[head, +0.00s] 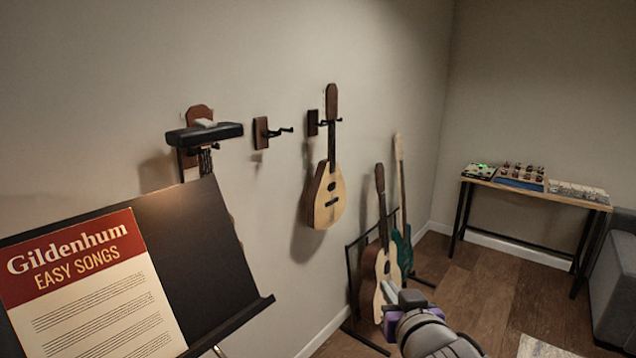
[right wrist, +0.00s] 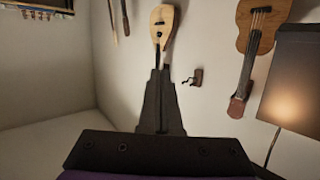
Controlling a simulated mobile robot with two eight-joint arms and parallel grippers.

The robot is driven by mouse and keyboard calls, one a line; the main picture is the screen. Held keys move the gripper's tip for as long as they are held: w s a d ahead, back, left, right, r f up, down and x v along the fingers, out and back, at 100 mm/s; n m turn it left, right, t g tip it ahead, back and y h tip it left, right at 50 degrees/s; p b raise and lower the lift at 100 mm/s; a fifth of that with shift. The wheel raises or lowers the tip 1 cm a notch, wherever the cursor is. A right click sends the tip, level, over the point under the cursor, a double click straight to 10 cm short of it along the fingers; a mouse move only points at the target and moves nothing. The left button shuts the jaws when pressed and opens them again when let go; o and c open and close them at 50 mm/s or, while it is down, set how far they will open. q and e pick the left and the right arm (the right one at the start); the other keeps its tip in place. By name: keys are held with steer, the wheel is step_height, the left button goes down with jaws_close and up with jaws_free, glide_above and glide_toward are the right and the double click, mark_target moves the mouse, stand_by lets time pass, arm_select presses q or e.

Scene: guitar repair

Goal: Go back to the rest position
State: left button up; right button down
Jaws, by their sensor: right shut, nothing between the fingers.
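My right gripper (head: 391,292) shows at the bottom of the head view, in front of the guitars on the floor stand. In the right wrist view its two dark fingers (right wrist: 160,78) are together, with nothing between them. They overlap the neck of the hanging mandolin in that view, which shows the room upside down. My left gripper is in neither view.
A music stand (head: 190,255) with a songbook (head: 85,290) fills the lower left. A mandolin (head: 327,195) hangs beside an empty wall hanger (head: 262,133). Two instruments (head: 378,265) stand on a floor rack. A table (head: 540,190) with pedals is at the right.

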steer(key=s+d+f+g, duration=0.1)
steer(key=s+f+g, duration=0.2)
steer(key=s+f, duration=0.4)
steer(key=s+d+f+g+h, duration=0.1)
steer(key=s+d+f+g, duration=0.1)
steer(key=s+f, duration=0.5)
steer(key=s+d+f+g, duration=0.2)
steer(key=s+f+g, duration=0.2)
steer(key=f, duration=1.2)
steer(key=s, duration=0.3)
steer(key=shift+d+m, duration=0.2)
steer(key=shift+m, duration=0.2)
steer(key=shift+s, duration=0.1)
